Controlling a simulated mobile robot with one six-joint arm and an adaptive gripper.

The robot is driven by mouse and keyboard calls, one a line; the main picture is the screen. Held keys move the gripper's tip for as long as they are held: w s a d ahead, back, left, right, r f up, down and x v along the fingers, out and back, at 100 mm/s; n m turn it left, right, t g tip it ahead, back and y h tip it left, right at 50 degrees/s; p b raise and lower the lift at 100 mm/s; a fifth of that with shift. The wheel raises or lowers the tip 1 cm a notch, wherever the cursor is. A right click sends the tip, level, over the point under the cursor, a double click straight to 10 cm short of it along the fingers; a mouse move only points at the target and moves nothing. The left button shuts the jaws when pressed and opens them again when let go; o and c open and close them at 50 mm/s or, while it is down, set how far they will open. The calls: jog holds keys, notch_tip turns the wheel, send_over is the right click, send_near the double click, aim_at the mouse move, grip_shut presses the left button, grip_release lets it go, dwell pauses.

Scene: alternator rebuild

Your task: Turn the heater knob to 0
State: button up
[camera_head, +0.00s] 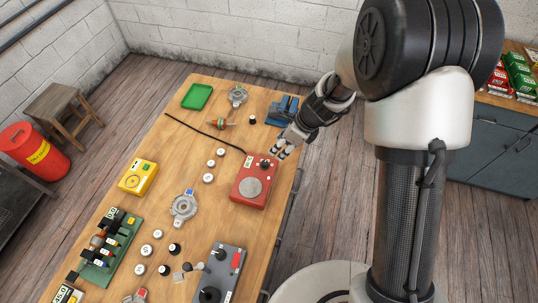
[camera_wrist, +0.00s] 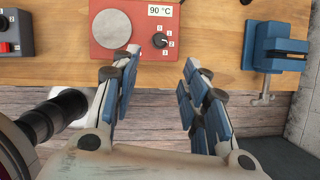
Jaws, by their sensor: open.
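The red heater (camera_head: 249,190) sits near the right edge of the wooden table, with a round grey plate, a small dark knob (camera_head: 265,164) and a white label. In the wrist view the heater (camera_wrist: 135,12) is at the top, its display (camera_wrist: 160,11) reads 90 °C, and the black knob (camera_wrist: 160,41) has small numbers around it. I cannot surely read which number its pointer faces. My gripper (camera_head: 281,148) is open and empty, just beyond the heater's knob end. In the wrist view its blue-padded fingers (camera_wrist: 154,75) stand apart below the knob, not around it.
A blue vise (camera_wrist: 280,45) stands right of the heater in the wrist view and behind my gripper in the head view (camera_head: 285,107). A black cable (camera_head: 205,133) runs from the heater. A yellow meter (camera_head: 138,178) and a grey control box (camera_head: 225,270) share the table.

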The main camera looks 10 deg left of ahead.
aim_at(265, 162)
jog(key=b+x, duration=0.3)
jog(key=x, duration=1.2)
jog(key=shift+f+b, duration=0.1)
jog(key=shift+b, duration=0.25)
grip_shut()
